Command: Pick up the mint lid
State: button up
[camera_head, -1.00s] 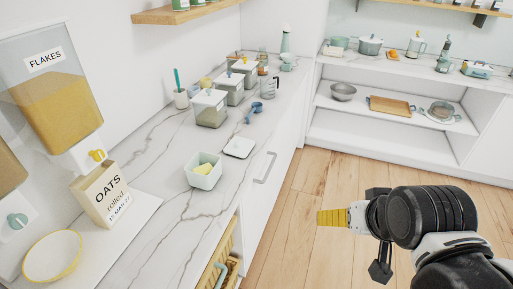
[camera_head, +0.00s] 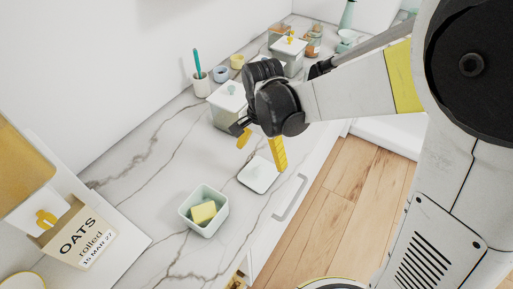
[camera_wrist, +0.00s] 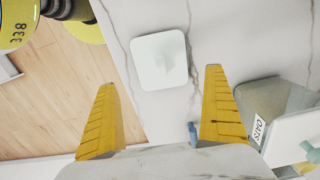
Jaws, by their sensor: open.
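The mint lid (camera_head: 259,175) is a pale, rounded-square plate lying flat on the marble counter near its front edge. My gripper (camera_head: 261,146) is over the counter just behind the lid in the head view, pointing down. In the wrist view my gripper (camera_wrist: 160,80) has its two yellow fingers wide apart, with the lid centred ahead of the gap and nothing between them. The exact height above the lid cannot be told.
A mint box (camera_head: 186,213) with a yellow block (camera_head: 204,212) stands nearer on the counter. A clear canister (camera_wrist: 270,104) with a pale lid (camera_wrist: 296,138) stands close to my right finger in the wrist view. A small blue item (camera_wrist: 193,134) is near the fingers.

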aim_at(259, 169)
notch_tip(259, 169, down, 3)
jog(key=shift+s+r+b, duration=0.1)
jog(key=shift+r+b, duration=0.05)
jog(key=shift+b, duration=0.2)
jog(key=shift+a+f+b, duration=0.15)
jog(key=shift+f+b, duration=0.5)
jog(key=shift+f, duration=0.75)
jog(key=shift+a+f+b, duration=0.1)
jog(key=shift+f+b, duration=0.5)
jog(key=shift+f, duration=0.75)
jog(key=c, duration=1.1)
